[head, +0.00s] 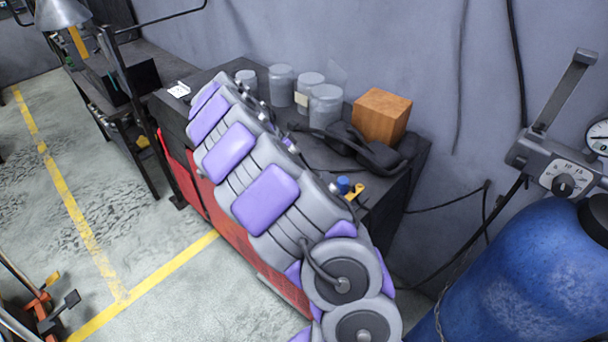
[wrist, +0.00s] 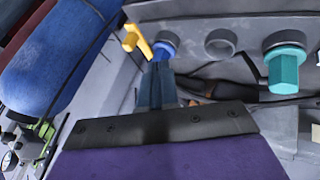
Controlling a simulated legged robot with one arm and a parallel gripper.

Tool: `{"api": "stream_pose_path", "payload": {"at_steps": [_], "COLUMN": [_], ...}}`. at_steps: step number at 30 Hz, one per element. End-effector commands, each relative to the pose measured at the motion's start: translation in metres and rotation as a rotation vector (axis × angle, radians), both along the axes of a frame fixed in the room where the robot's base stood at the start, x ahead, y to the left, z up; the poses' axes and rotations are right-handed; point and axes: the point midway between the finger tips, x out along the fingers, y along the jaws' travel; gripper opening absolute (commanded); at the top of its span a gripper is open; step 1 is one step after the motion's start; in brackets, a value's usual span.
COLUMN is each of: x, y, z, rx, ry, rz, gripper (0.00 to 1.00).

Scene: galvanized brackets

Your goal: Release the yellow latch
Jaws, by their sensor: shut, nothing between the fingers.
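The yellow latch (wrist: 139,39) is a small bar with a knob-like end, at the top left of the wrist view. It sits on a grey panel beside a round blue fitting (wrist: 165,48). In the head view, a small yellow part (head: 355,191) and a blue cap (head: 343,184) show at the right edge of the grey and purple body. My gripper (wrist: 158,68) is shut and empty in the wrist view. Its tips appear just below the blue fitting, a little right of the latch's lower end. I cannot tell whether they touch. I cannot make out the gripper in the head view.
A grey ring socket (wrist: 220,43) and a teal hex fitting (wrist: 284,70) lie right of the latch. Grey jars (head: 281,85) and an orange-brown box (head: 382,116) stand on the dark bench. A blue tank (head: 530,270) is at right; open floor is at left.

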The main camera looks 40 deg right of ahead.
Motion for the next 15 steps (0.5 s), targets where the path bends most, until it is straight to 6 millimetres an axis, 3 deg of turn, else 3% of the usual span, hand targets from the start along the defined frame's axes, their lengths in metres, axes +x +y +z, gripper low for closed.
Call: {"api": "stream_pose_path", "payload": {"at_steps": [12, 15], "x": [-0.037, -0.048], "y": [-0.026, -0.029], "z": [-0.062, -0.063], "rx": [-0.004, -0.005], "ry": [0.005, 0.003], "rz": [-0.004, -0.002], "gripper": [0.00, 0.00]}}
